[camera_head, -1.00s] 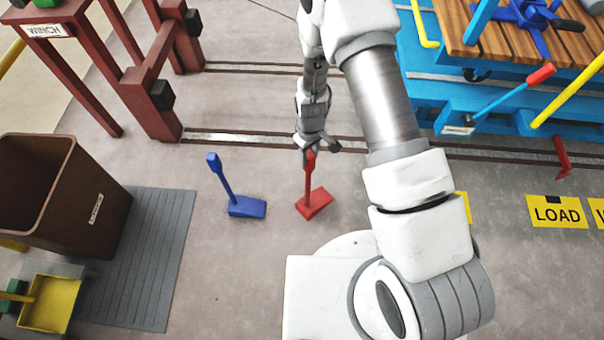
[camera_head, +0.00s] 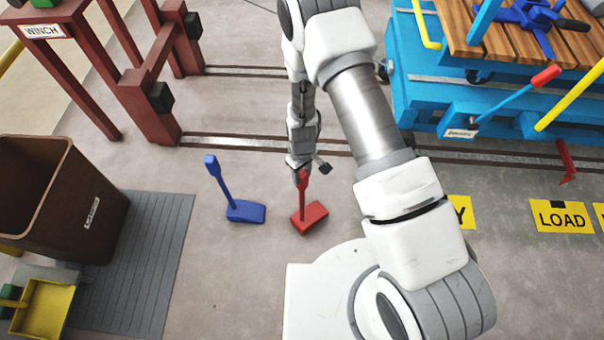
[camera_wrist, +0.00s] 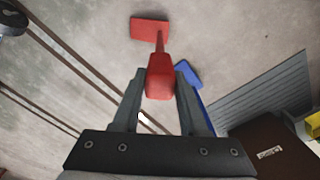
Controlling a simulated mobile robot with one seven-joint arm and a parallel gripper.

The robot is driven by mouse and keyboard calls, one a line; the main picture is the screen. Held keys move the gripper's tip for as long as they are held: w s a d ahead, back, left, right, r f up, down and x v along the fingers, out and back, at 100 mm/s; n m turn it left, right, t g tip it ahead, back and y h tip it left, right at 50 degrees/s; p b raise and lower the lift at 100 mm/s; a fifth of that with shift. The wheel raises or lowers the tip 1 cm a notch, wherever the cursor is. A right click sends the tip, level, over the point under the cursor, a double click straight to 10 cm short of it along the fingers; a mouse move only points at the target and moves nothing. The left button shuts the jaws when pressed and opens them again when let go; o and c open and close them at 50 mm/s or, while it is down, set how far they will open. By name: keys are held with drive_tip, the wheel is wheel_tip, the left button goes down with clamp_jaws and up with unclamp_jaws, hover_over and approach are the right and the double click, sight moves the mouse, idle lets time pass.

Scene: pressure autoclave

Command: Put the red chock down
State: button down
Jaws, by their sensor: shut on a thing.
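The red chock (camera_head: 309,217) is a wedge with an upright handle, in the middle of the head view. My gripper (camera_head: 301,172) is above it, shut on the top of its handle. In the wrist view the handle top (camera_wrist: 160,76) is between the two fingers of my gripper (camera_wrist: 160,92), and the wedge foot (camera_wrist: 150,27) shows beyond. I cannot tell whether the wedge touches the floor or hangs just above it.
A blue chock (camera_head: 245,211) stands close to the left. Rails (camera_head: 240,144) run across behind. A brown bin (camera_head: 60,205) and grey mat (camera_head: 150,265) are at left, a red winch frame (camera_head: 150,105) at back left, and a blue cart (camera_head: 430,88) at back right.

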drive_tip(key=shift+f, duration=0.15)
drive_tip(key=shift+c, duration=2.2)
unclamp_jaws()
